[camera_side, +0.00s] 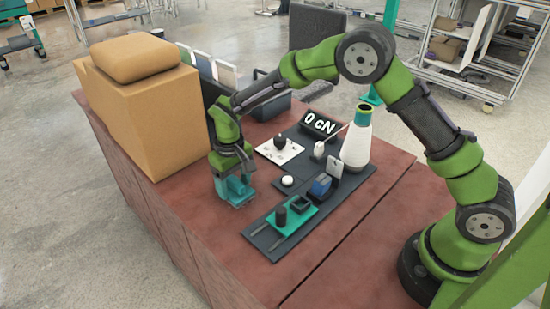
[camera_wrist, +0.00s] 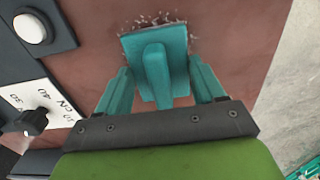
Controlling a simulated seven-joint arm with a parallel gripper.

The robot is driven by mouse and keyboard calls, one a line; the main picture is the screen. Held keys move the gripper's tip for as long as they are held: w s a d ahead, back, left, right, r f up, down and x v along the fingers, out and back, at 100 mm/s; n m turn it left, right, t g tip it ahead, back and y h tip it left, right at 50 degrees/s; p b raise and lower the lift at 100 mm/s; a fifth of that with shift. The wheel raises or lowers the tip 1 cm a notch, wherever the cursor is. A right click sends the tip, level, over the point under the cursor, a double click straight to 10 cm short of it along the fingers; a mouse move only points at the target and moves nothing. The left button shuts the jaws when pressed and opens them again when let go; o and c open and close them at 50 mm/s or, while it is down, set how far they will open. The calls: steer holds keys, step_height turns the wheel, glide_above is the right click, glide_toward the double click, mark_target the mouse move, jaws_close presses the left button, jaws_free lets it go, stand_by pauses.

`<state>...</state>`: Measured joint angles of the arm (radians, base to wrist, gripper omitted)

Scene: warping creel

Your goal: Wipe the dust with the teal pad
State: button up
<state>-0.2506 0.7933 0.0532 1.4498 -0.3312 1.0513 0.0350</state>
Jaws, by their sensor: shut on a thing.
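The teal pad (camera_wrist: 178,42) has an upright grip on its back, and my gripper (camera_wrist: 157,85) is shut on that grip. In the wrist view the pad lies over a patch of grey dust (camera_wrist: 160,20) on the red-brown tabletop. Dust specks show along the pad's far edge and sides; what lies under the pad is hidden. In the side view my gripper (camera_side: 234,188) is low over the table, left of the dark board. The pad is at or very near the table surface there; I cannot tell whether it touches.
A cardboard box (camera_side: 145,110) stands at the table's back left. Right of my gripper is the dark board (camera_side: 345,185) with a white button (camera_side: 287,181), a teal tray (camera_side: 290,222), a yarn cone (camera_side: 356,145) and a "0 cN" display (camera_side: 319,124). The front-left tabletop (camera_side: 215,235) is clear.

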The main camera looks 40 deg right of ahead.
steer(key=shift+s, duration=2.75)
steer(key=shift+w+d, duration=0.1)
steer(key=shift+w, duration=5.4)
step_height(320, 180, up, 8)
steer(key=shift+r, duration=0.1)
